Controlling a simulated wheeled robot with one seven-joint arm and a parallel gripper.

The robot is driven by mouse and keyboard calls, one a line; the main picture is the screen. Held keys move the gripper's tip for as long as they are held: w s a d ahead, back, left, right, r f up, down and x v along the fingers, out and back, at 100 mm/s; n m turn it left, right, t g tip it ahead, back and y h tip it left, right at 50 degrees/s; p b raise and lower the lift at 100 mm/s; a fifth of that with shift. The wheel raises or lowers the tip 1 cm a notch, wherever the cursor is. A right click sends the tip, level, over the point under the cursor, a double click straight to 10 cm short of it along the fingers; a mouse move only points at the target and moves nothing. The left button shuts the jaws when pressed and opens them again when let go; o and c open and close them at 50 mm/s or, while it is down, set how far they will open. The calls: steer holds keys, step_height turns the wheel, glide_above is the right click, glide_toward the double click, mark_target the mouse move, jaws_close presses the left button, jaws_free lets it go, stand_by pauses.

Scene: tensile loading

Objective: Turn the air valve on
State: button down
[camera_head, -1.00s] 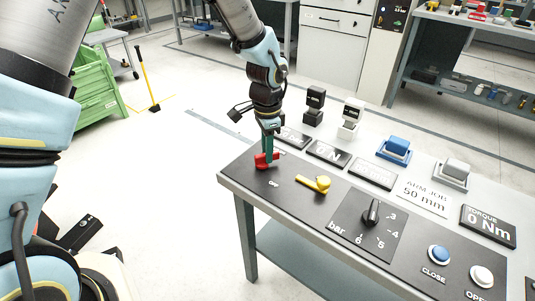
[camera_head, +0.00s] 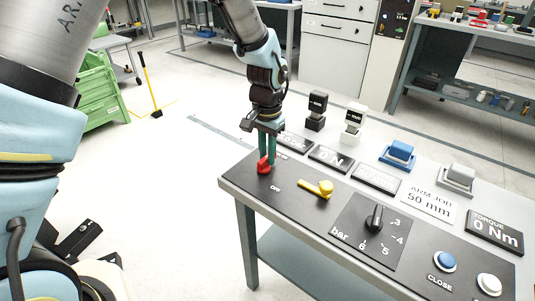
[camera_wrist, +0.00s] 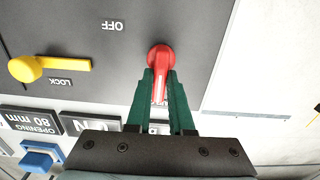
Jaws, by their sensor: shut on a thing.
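The red valve handle (camera_head: 264,166) sits at the left end of the black panel (camera_head: 300,198). My gripper (camera_head: 267,160) points down onto it, with its two green fingers on either side. In the wrist view, the red handle (camera_wrist: 160,60) has its round hub just beyond my fingertips (camera_wrist: 161,75), and its lever runs back between the fingers. My gripper is shut on this lever. The lever lies at right angles to the side where the OFF label (camera_wrist: 112,25) is printed. The fingers hide part of the lever.
A yellow lever marked LOCK (camera_wrist: 50,65) is close beside the red handle. A black pressure knob (camera_head: 375,218), a blue CLOSE button (camera_head: 444,262) and a white button (camera_head: 489,284) are farther right. Black and white blocks (camera_head: 316,110) stand behind.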

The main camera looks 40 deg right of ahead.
stand_by(0.3)
steer(key=c, duration=0.8)
jaws_free()
step_height(320, 180, up, 11)
steer(key=b, duration=0.1)
steer(key=shift+f, duration=0.1)
